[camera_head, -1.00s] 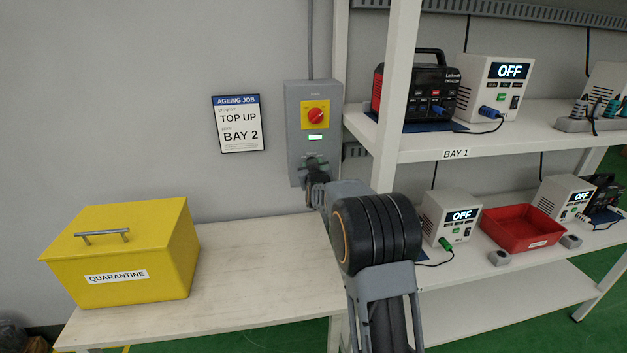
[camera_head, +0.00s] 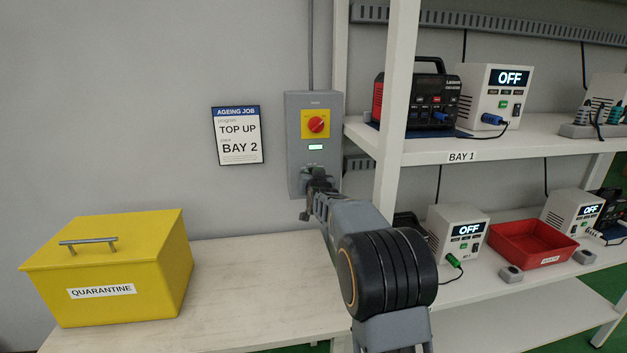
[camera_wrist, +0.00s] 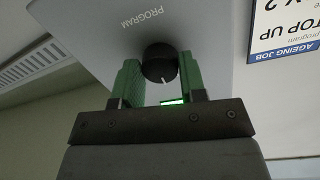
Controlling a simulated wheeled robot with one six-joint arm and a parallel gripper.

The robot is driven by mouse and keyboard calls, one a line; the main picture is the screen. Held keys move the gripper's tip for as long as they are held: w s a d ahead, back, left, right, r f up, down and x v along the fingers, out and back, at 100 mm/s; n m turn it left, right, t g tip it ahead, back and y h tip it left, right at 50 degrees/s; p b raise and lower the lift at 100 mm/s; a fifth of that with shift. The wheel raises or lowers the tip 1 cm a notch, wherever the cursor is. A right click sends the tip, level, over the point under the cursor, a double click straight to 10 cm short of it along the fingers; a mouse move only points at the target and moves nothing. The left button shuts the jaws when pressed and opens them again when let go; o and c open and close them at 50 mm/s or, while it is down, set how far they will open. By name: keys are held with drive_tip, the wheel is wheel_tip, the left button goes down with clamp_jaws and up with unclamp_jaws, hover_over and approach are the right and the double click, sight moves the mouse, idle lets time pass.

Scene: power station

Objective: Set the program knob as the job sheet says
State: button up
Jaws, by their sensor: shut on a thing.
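The job sheet (camera_head: 237,135) on the wall reads "AGEING JOB", program "TOP UP" and "BAY 2"; part of it also shows upside down in the wrist view (camera_wrist: 285,32). Right of it is the grey control box (camera_head: 293,140). The black program knob (camera_wrist: 158,62) has a white pointer line, which points down and slightly right in the wrist view. The word "PROGRAM" shows upside down near it. My gripper (camera_head: 317,175) is at the lower part of the box, its green fingers shut on the knob.
Above the knob are a small lit green display (camera_head: 316,147) and a red switch (camera_head: 316,124) on a yellow plate. A yellow quarantine box (camera_head: 105,275) stands on the bench (camera_head: 235,290) at left. The shelf post (camera_head: 396,110) stands close right of my arm.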

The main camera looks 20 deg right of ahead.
drive_tip(key=o, duration=0.9)
drive_tip(key=b+v, duration=0.2)
drive_tip(key=v, duration=1.2)
drive_tip(key=shift+f, duration=0.15)
drive_tip(key=shift+w, duration=0.1)
